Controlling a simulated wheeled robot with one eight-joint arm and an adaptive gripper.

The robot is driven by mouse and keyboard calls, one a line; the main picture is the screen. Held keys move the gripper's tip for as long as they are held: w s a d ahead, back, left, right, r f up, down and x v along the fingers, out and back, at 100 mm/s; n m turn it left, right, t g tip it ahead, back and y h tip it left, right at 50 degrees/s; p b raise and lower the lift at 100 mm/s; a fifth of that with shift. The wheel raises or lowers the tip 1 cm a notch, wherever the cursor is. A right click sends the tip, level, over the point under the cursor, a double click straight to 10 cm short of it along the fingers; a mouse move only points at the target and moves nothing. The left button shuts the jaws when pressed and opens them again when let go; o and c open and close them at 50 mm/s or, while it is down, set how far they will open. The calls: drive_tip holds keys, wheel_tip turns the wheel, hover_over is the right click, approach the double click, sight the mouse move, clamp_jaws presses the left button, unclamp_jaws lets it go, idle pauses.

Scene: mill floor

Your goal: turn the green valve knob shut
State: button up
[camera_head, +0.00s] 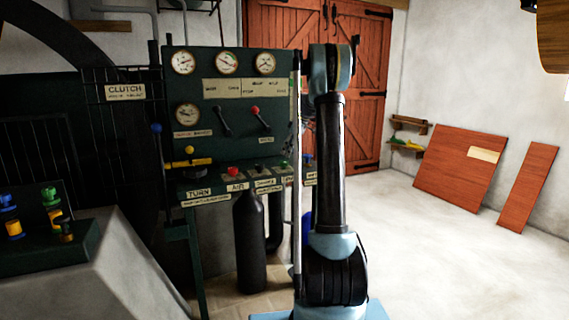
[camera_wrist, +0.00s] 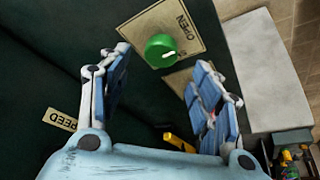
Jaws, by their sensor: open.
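The green valve knob (camera_wrist: 161,48) is round, with a short pale mark near its rim. It sits on a tan plate (camera_wrist: 185,22) lettered OPEN, on a dark panel in the wrist view. My gripper (camera_wrist: 160,63) is open and empty, with one blue-padded finger on each side of the picture. The knob lies ahead, roughly between the fingertips and slightly beyond them; I see no contact. In the head view I cannot make out my gripper or this knob; my arm covers part of the panel.
The dark green gauge panel (camera_head: 215,92) carries dials and levers. Below it is a shelf with small knobs, including a red one (camera_head: 233,171). A black cylinder (camera_head: 250,240) stands underneath. A sloped grey block (camera_head: 110,270) is at left. The floor (camera_head: 440,265) at right is clear.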

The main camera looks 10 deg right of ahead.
sight(284, 165)
drive_tip(key=shift+x, duration=3.15)
drive_tip(key=shift+c, duration=0.5)
drive_tip(key=c, duration=0.9)
